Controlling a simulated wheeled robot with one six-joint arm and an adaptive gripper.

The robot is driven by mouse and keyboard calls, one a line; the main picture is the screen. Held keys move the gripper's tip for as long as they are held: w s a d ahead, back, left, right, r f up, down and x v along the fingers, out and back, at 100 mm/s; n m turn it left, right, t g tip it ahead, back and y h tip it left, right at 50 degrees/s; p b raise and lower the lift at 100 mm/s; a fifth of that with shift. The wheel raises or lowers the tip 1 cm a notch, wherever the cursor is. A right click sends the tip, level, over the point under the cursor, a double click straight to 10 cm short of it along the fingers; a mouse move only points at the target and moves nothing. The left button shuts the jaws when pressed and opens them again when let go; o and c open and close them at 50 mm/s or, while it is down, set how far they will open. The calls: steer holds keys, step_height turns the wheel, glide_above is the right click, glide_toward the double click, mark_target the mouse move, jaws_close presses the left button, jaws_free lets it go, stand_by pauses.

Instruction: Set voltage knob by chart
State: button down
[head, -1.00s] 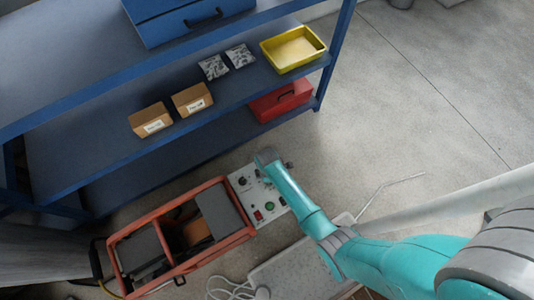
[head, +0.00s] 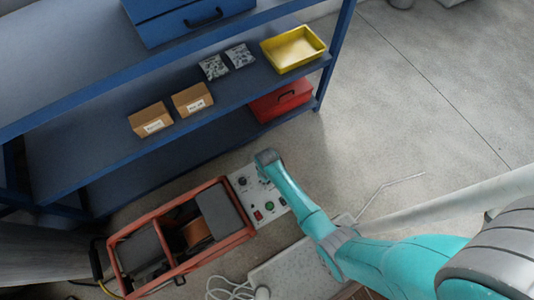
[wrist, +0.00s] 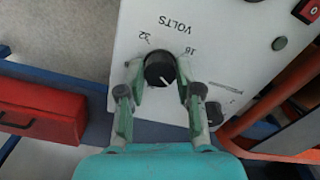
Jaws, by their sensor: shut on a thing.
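The voltage knob (wrist: 160,70) is round and black with a white pointer mark, on a pale panel (wrist: 215,70). In the wrist view, its mark points down and slightly right. The word VOLTS and small numbers show upside down above and beside it. My gripper (wrist: 160,72) is shut on the knob, one finger on each side. In the head view, the panel (head: 275,207) is on the end of an orange-framed machine (head: 236,239). My wrist (head: 268,158) is over the panel's far edge and hides the knob and fingers there.
A red rocker switch (wrist: 308,10) and a dark round part (wrist: 280,43) share the panel. A blue shelf (head: 90,155) stands behind, with cartons (head: 192,98), a yellow tray (head: 293,48) and a red toolbox (head: 280,100). Bare floor lies to the right.

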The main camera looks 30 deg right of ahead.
steer(key=m, duration=1.1)
steer(key=shift+m, duration=0.4)
steer(key=m, duration=1.2)
steer(key=shift+m, duration=0.3)
steer(key=c, duration=0.8)
jaws_free()
